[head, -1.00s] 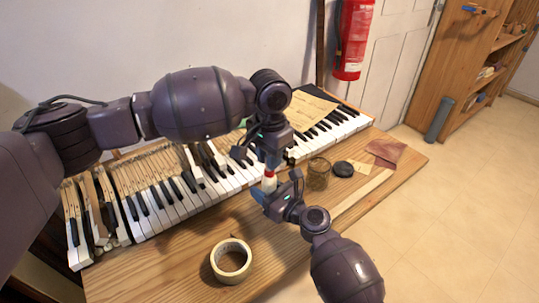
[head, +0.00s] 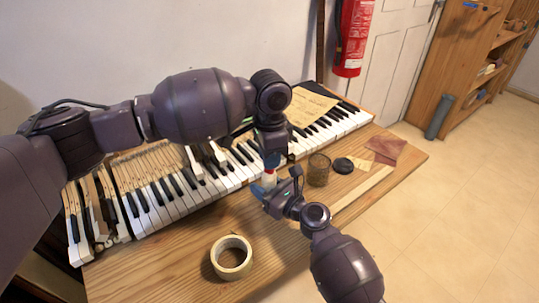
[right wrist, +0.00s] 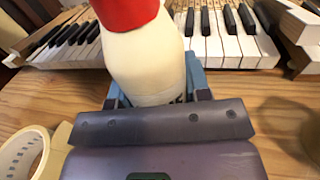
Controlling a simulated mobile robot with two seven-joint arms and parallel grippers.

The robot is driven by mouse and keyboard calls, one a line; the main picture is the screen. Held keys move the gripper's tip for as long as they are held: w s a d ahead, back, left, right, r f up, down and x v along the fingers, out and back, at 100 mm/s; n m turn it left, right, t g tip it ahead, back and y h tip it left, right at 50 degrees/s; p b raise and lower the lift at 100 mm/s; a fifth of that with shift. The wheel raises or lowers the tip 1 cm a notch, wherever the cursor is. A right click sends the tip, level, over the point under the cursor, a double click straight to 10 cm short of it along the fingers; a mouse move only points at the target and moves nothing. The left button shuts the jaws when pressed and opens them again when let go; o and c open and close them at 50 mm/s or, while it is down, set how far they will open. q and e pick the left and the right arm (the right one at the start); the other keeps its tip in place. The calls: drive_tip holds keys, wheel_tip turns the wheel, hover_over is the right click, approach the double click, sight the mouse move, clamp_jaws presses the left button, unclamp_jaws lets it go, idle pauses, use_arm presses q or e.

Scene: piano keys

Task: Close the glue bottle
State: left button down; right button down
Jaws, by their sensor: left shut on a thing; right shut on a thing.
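The glue bottle (head: 269,179) is white with a red top and stands roughly upright above the table in front of the piano keys. My right gripper (head: 266,188) is shut on its white body, which also shows large in the right wrist view (right wrist: 148,62). The red cap (right wrist: 126,12) is at the bottle's top and runs out of that picture. My left gripper (head: 271,161) is directly above the bottle, shut at the red top. Its fingers mostly hide the cap in the head view, so I cannot tell how tightly the cap sits.
A tape roll (head: 231,258) lies at the table's front. A glass jar (head: 318,170), a black lid (head: 343,166) and a reddish-brown sheet (head: 386,150) lie to the right. The piano keys (head: 160,200) run behind the grippers. The wooden table (head: 180,262) has free room at the front left.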

use_arm(q)
drive_tip(key=m, duration=0.8)
drive_tip(key=shift+m, duration=0.3)
drive_tip(key=m, duration=0.6)
drive_tip(key=shift+m, duration=0.4)
drive_tip(key=m, duration=1.4)
drive_tip(key=shift+m, duration=0.4)
drive_tip(key=c, duration=0.9)
unclamp_jaws()
